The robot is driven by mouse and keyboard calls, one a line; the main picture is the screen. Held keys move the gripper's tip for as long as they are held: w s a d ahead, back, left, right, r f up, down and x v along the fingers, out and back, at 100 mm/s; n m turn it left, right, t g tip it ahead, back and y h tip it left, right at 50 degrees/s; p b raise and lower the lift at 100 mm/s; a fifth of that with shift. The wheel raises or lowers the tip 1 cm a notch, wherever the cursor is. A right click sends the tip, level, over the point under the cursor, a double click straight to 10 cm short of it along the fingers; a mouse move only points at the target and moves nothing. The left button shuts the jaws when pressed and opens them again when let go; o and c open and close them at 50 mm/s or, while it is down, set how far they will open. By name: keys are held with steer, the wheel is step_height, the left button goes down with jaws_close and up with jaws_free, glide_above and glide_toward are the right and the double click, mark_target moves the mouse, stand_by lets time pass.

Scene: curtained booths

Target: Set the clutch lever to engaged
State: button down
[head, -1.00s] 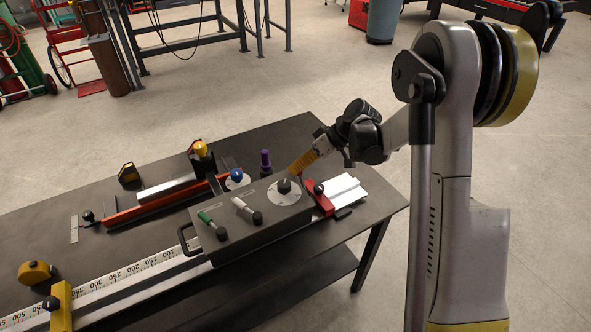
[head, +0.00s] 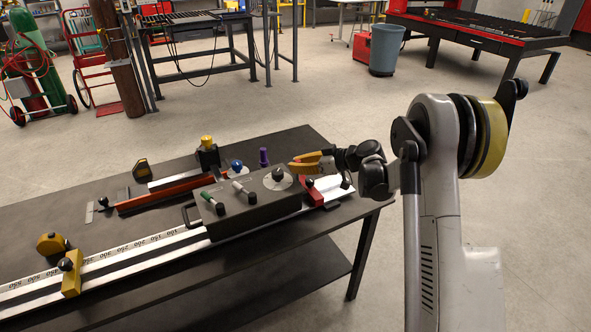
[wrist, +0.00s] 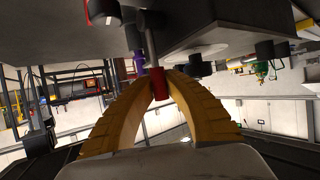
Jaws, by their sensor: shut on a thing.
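My gripper (head: 297,164), with yellow fingers, is at the right end of the grey control box (head: 250,205) on the bench. In the wrist view its fingertips (wrist: 158,84) close around the red tip (wrist: 157,82) of a lever with a metal rod (wrist: 150,48). This lever is hidden behind the fingers in the head view. The box also bears a green-handled lever (head: 207,196), a white-handled lever (head: 238,186) and a black knob on a round dial (head: 278,174). I cannot read any label, so which lever is the clutch is not shown.
A red clamp block (head: 311,192) with a black knob stands on the rail just right of the box. A purple knob (head: 263,156) and a blue knob (head: 237,165) are behind it. Yellow stops (head: 71,278) are at the left. The bench (head: 130,188) has bare room at its back.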

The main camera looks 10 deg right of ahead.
steer(key=shift+s+d+f, duration=0.15)
steer(key=shift+s+d, duration=0.1)
steer(key=shift+d, duration=0.1)
steer(key=c, duration=1.4)
jaws_free()
steer(key=shift+s+d+t, duration=0.1)
steer(key=shift+d+t, duration=0.1)
steer(key=shift+t, duration=0.1)
steer(key=shift+a, duration=0.2)
steer(key=v, duration=1.2)
steer(key=shift+d, duration=0.15)
